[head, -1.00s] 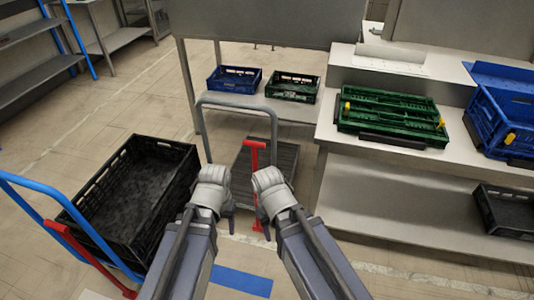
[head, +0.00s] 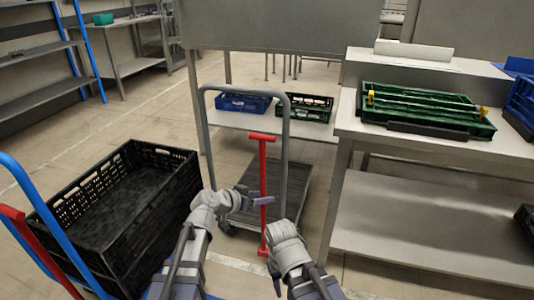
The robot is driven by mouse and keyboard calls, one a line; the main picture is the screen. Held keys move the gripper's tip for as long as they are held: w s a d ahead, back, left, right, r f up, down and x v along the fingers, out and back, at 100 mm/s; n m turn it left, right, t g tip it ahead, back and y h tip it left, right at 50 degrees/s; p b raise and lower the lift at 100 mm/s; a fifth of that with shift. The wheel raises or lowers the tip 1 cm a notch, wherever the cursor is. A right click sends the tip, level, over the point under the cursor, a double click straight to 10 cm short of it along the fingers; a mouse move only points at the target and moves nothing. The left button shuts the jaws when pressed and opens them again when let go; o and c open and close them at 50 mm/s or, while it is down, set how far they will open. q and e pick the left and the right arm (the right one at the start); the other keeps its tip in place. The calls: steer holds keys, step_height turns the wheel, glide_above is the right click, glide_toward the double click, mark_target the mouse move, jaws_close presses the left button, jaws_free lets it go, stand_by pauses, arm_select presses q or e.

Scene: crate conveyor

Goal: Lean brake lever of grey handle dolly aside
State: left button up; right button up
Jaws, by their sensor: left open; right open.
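The grey handle dolly has a tall grey hoop handle (head: 287,125) and a dark ribbed platform (head: 300,188). Its red brake lever (head: 263,165) is a T-shaped bar that stands upright in front of the platform, inside the handle's outline. My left gripper (head: 258,201) is open and points right, with its fingers at the lower half of the lever. I cannot tell whether they touch it. My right gripper (head: 277,278) is open and empty, lower and just right of the lever's foot. The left gripper and arm hide part of the platform's near left side.
A black crate (head: 190,185) on a blue handle dolly (head: 45,225) with its own red lever (head: 40,250) stands at left. A steel table (head: 345,128) with a green crate (head: 425,112) is at right. Blue (head: 240,103) and green crates (head: 305,106) sit on a shelf behind.

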mark_target(261, 148)
arm_select(q)
steer(key=w+r+t, duration=0.2)
steer(key=w+r, duration=0.1)
steer(key=w+a+r+t, duration=0.1)
steer(key=w+r+t, duration=0.1)
steer(key=w+r, duration=0.1)
steer(key=w+r+n+t, duration=0.1)
steer(key=w+r+t, duration=0.1)
steer(key=w+r, duration=0.1)
steer(key=shift+w+a+r+t, duration=0.15)
steer(key=shift+w+r+t, duration=0.1)
steer(key=shift+r+t, duration=0.2)
steer(key=shift+w+a+r, duration=0.2)
steer(key=shift+w, duration=0.1)
steer(key=x, duration=0.7)
steer(key=shift+w, duration=0.25)
steer(key=shift+d, duration=0.15)
jaws_close()
